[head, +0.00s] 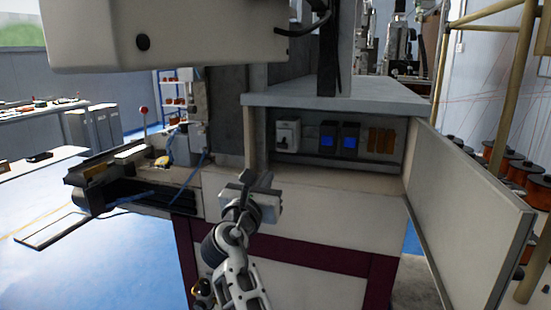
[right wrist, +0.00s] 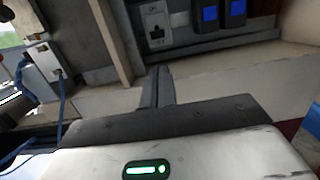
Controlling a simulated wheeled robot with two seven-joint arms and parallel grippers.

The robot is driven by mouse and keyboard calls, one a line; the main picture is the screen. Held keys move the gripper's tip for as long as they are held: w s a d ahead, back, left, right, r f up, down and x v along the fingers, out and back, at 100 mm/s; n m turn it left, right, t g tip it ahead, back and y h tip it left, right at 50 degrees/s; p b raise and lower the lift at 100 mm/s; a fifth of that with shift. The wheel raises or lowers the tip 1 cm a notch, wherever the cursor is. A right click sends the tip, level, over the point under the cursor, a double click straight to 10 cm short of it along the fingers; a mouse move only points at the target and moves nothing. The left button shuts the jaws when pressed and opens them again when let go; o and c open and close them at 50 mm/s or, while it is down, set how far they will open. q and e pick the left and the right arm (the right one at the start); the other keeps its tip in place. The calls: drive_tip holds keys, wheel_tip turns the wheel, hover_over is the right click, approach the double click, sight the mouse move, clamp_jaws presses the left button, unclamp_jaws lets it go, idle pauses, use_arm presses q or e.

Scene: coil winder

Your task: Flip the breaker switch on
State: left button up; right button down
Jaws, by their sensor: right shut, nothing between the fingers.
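The breaker (head: 287,136) is a small white box at the left end of an open recess in the machine's front, under a grey top. It also shows upright at the top of the right wrist view (right wrist: 157,25), with a small toggle on its face; I cannot tell the toggle's position. My right gripper (head: 262,180) is shut and empty, in front of the machine, below and left of the breaker. In the right wrist view its closed fingers (right wrist: 159,72) point up toward the recess, apart from the breaker. My left gripper is out of view.
Two blue-faced modules (head: 338,139) and orange parts (head: 382,141) sit right of the breaker. An open panel door (head: 470,215) swings out at the right. A light housing (head: 170,35) overhangs above left. A vertical post (right wrist: 110,40) borders the recess's left side.

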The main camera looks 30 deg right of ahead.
approach(285, 137)
drive_tip(key=w+d+f, duration=0.3)
drive_tip(key=shift+w+d, duration=0.2)
drive_tip(key=shift+d, duration=0.1)
drive_tip(key=shift+r, duration=0.1)
